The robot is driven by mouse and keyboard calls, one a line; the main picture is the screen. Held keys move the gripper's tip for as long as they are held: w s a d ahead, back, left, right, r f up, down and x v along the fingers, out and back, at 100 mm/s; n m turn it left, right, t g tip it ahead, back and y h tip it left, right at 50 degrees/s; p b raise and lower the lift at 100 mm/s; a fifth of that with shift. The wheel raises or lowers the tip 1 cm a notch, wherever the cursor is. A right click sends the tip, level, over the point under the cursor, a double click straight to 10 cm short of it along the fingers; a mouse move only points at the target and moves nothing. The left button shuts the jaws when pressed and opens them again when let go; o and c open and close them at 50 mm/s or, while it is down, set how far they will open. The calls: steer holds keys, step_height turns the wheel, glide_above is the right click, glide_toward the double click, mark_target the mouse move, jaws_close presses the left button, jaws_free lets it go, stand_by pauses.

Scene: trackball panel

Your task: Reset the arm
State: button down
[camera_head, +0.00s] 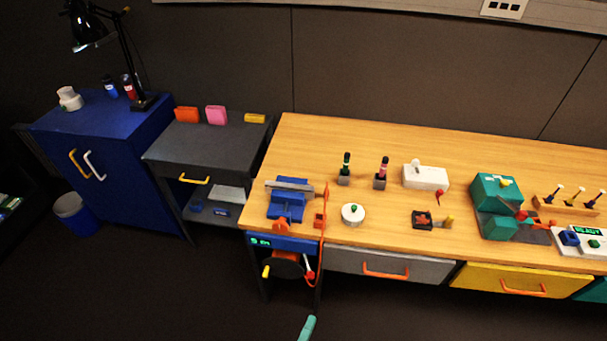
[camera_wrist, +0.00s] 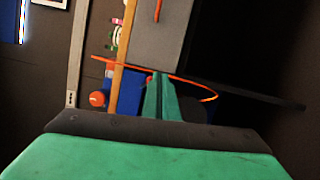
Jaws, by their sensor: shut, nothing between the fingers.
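My gripper (camera_wrist: 163,97) is shut and empty, its two teal fingers together in the middle of the wrist view. In the head view a teal tip of my gripper (camera_head: 308,325) shows at the bottom edge, low in front of the bench (camera_head: 320,160). It is apart from the bench and touches nothing that I can see. In the wrist view an orange cable (camera_wrist: 212,97) curves behind the fingers, with a blue part of the bench end behind it. Most of my arm is out of the head view.
A grey drawer (camera_head: 400,268) and yellow drawer (camera_head: 510,282) are closed. A crank wheel (camera_head: 287,266) hangs left. Floor in front is clear.

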steer(key=s+d+f+m+g+y, duration=0.3)
steer(key=s+f+g, duration=0.25)
steer(key=s, duration=0.35)
steer(key=s+a+r+m+y, duration=0.2)
steer(key=s+a+y, duration=0.1)
steer(key=s, duration=0.4)
steer(key=s+a+r+m+t+y, duration=0.1)
steer(key=r+m, duration=0.3)
steer(key=r, duration=0.8)
steer(key=s+a+r+m+t+y, duration=0.1)
steer(key=s+r+m+t, duration=0.2)
steer(key=r, duration=0.9)
steer(key=shift+a+m, duration=0.3)
steer(key=shift+m, duration=0.6)
